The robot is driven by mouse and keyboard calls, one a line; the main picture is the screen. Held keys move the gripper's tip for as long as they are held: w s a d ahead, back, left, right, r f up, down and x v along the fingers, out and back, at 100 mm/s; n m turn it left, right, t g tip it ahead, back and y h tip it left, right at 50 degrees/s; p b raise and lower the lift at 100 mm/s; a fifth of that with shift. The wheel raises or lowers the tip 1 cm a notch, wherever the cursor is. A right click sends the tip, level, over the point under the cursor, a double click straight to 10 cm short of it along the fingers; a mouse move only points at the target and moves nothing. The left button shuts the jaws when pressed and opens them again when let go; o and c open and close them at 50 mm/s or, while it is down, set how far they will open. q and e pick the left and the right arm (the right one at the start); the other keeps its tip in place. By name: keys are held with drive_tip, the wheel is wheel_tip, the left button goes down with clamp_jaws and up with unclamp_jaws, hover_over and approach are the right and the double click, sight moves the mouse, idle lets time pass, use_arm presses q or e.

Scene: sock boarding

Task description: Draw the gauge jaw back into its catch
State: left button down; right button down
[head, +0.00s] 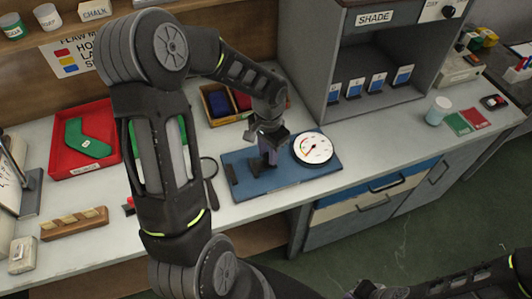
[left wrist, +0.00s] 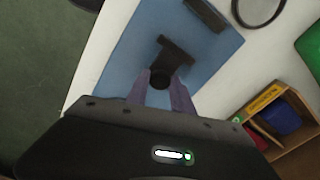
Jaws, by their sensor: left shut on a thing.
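The gauge stands on a blue base board (head: 310,175) on the bench, with a round white dial (head: 314,148) at its right end. A dark bar (head: 231,174) sits near the board's left end; it also shows in the left wrist view (left wrist: 206,14). The black T-shaped gauge jaw (left wrist: 176,50) lies between that bar and the dial, apart from the bar. My left gripper (head: 267,153) comes down from above and is shut on the jaw's round black knob (left wrist: 160,80). The catch cannot be made out. My right gripper (head: 372,290) is partly cut off at the bottom edge.
A magnifier (head: 209,170) lies just left of the board. A wooden box (head: 216,104) with coloured compartments stands behind it. A red tray (head: 80,160) with a green sock shape is further left. The grey shade cabinet (head: 345,130) stands behind right.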

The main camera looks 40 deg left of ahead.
use_arm(q)
drive_tip(key=w+d+b, duration=0.1)
drive_tip(key=w, duration=0.1)
drive_tip(key=w+d, duration=0.2)
drive_tip(key=shift+w+b, duration=0.1)
drive_tip(key=shift+b, duration=0.25)
drive_tip(key=shift+w+d, duration=0.1)
drive_tip(key=shift+w, duration=0.1)
drive_tip(key=c, duration=1.1)
unclamp_jaws()
drive_tip(key=shift+s, duration=0.1)
drive_tip(key=shift+r, duration=0.15)
wheel_tip(320, 180, up, 8)
drive_tip(key=shift+f+b, duration=0.2)
drive_tip(key=shift+b, duration=0.3)
drive_tip(key=shift+s+f, duration=0.1)
